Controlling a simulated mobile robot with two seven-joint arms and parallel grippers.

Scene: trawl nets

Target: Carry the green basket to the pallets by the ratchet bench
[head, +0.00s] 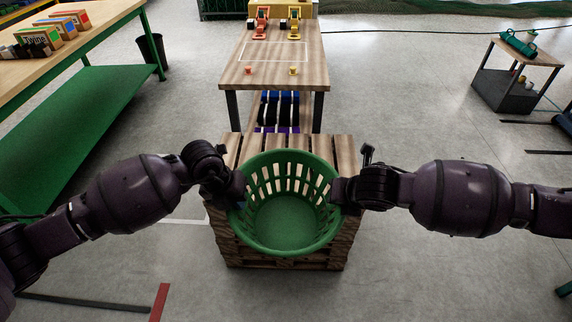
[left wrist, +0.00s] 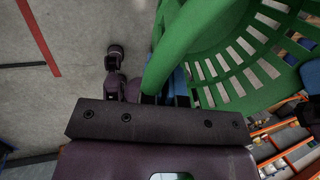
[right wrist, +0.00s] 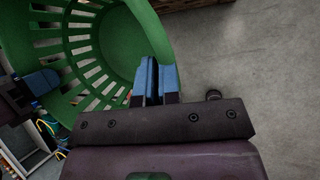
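The green basket (head: 288,225) is empty and upright over a stack of wooden pallets (head: 341,246). I cannot tell whether its bottom touches the top slats. My left gripper (head: 236,190) is at the left of its rim; in the left wrist view the rim (left wrist: 172,50) passes between the fingers. My right gripper (head: 341,192) is at the right of the rim; in the right wrist view its blue fingers (right wrist: 155,80) close on the rim (right wrist: 150,35). The ratchet bench (head: 270,72), with red (head: 261,22) and yellow (head: 294,24) ratchets, stands right behind the pallets.
A long green-framed workbench (head: 95,32) with boxes stands at the left, a dark bin (head: 152,48) at its end. A small table (head: 520,58) with a green item stands at the far right. Floor on both sides of the pallets is largely clear.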

